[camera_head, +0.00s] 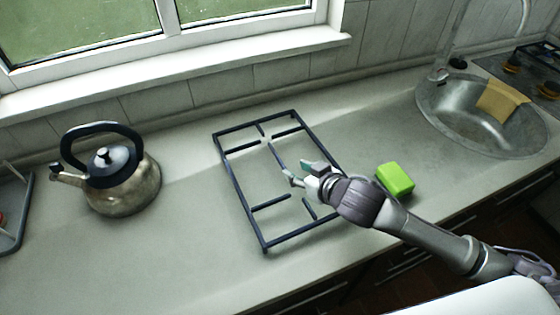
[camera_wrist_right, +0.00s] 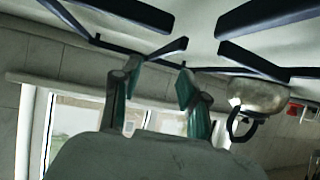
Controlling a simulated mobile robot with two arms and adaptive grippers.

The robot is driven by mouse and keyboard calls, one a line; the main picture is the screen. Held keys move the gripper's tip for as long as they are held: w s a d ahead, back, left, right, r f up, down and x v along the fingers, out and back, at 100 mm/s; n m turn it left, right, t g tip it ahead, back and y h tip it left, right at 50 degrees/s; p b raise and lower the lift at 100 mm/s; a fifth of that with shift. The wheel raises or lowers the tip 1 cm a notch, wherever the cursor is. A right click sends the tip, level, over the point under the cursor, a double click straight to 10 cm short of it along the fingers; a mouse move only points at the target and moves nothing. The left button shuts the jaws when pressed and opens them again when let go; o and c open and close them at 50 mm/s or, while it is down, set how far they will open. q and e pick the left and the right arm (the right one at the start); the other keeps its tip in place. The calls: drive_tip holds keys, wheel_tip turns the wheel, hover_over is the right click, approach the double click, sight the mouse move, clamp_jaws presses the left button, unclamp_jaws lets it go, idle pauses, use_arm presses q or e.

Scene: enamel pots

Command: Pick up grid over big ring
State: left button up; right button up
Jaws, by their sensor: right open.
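The grid (camera_head: 237,185), a dark rectangular pan support with short inward bars, lies on the grey worktop in the middle of the head view. My right gripper (camera_head: 296,174) is over the grid's right half, its fingers apart and nothing between them. In the right wrist view, which is upside down, my right gripper's open fingers (camera_wrist_right: 158,80) are close to a dark bar of the grid (camera_wrist_right: 265,66); I cannot tell if they touch. The hob (camera_head: 515,72) shows partly at the far right, with burners (camera_head: 511,66); which ring is big is unclear. My left gripper is out of view.
A kettle (camera_head: 130,196) stands left of the grid; it also shows in the wrist view (camera_wrist_right: 258,95). A green sponge (camera_head: 395,179) lies right of the grid. A round sink (camera_head: 450,110) with a yellow cloth (camera_head: 502,101) lies between grid and hob. The front left worktop is clear.

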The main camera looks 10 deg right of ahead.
sight(282, 162)
drive_tip(key=x, duration=0.2)
drive_tip(key=shift+w+a, duration=0.1)
drive_tip(key=shift+w, duration=0.15)
drive_tip(key=shift+w+a+f, duration=0.15)
drive_tip(key=shift+w+f, duration=0.25)
drive_tip(key=shift+w, duration=0.1)
drive_tip(key=x, duration=0.4)
drive_tip(key=shift+w+a+f+p, duration=0.15)
drive_tip(key=shift+w+p, duration=0.05)
drive_tip(key=shift+p, duration=0.1)
drive_tip(key=shift+w+f, duration=0.1)
drive_tip(key=shift+w, duration=0.05)
drive_tip(key=shift+c, duration=0.5)
clamp_jaws()
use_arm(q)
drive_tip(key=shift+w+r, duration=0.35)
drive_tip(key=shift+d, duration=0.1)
use_arm(e)
drive_tip(key=shift+a, duration=0.1)
